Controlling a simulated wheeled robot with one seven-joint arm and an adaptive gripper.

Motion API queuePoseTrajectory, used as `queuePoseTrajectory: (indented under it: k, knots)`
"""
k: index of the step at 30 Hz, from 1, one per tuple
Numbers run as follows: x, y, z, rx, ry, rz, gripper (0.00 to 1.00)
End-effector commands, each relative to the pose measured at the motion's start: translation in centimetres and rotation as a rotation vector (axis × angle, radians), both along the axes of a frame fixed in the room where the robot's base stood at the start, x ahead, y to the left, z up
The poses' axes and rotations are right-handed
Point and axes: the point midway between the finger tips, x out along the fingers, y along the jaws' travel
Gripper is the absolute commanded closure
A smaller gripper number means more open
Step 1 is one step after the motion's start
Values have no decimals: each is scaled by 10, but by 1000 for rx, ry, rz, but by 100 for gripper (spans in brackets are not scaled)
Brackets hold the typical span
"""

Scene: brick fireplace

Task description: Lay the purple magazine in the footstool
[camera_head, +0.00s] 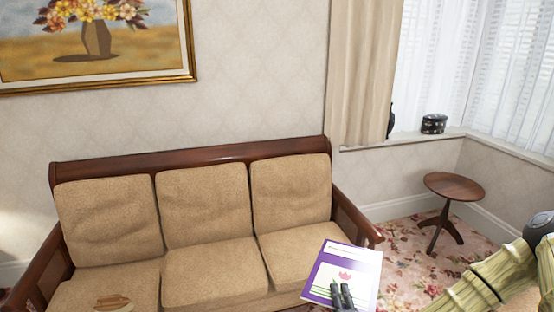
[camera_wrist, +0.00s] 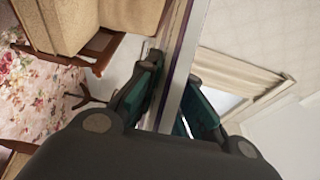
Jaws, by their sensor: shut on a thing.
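The purple magazine (camera_head: 340,270) has a white panel with a pink flower on its cover. It is in the air at the lower right of the head view, in front of the sofa's right end. My gripper (camera_head: 342,293) is shut on its lower edge. In the wrist view the magazine (camera_wrist: 178,70) shows edge-on as a thin strip between the two fingers of my gripper (camera_wrist: 178,105). I cannot make out a footstool in either view.
A wooden sofa (camera_head: 195,152) with beige cushions stands against the wall. A small round wooden table (camera_head: 453,187) stands at the right on the floral carpet (camera_head: 405,250). A dark round box (camera_head: 433,124) sits on the window sill. A brown object (camera_head: 113,303) lies on the sofa's left seat.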

Motion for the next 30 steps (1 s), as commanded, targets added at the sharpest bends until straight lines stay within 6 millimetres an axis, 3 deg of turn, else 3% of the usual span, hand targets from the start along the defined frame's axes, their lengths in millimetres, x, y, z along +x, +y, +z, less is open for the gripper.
queuePoseTrajectory:
  k: [5, 21, 30]
  knots:
    - [-4, 0, -2, 0, 2, 0, 100]
    - [-55, 0, -66, -1, 2, 1, 100]
    - [-64, 1, -76, 5, 4, -1, 100]
